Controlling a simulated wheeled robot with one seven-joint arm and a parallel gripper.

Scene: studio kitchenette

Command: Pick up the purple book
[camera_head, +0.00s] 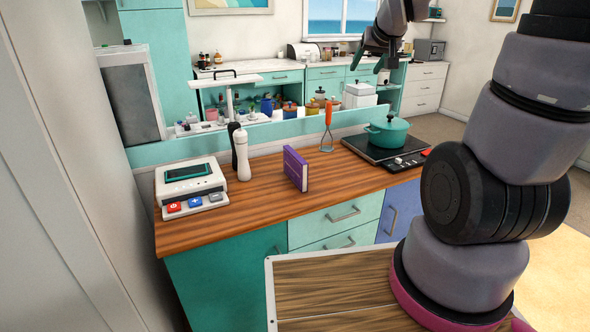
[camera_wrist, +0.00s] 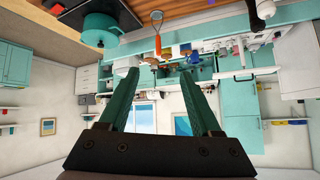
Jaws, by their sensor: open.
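The purple book (camera_head: 295,169) stands upright on the wooden counter (camera_head: 250,208), between the white bottle and the cooktop, in the head view. I cannot make it out in the wrist view. My gripper (camera_head: 369,60) is raised at the top of the head view, well above the counter and to the right of the book. In the wrist view my gripper (camera_wrist: 166,78) shows two teal fingers spread apart with nothing between them. The wrist picture appears upside down, facing the room.
Left of the book stand a white bottle (camera_head: 241,155) and a white device with a screen (camera_head: 190,183). Right are an orange-handled whisk (camera_head: 328,124) and a teal pot (camera_head: 388,131) on a black cooktop (camera_head: 366,152). Bare counter lies around the book.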

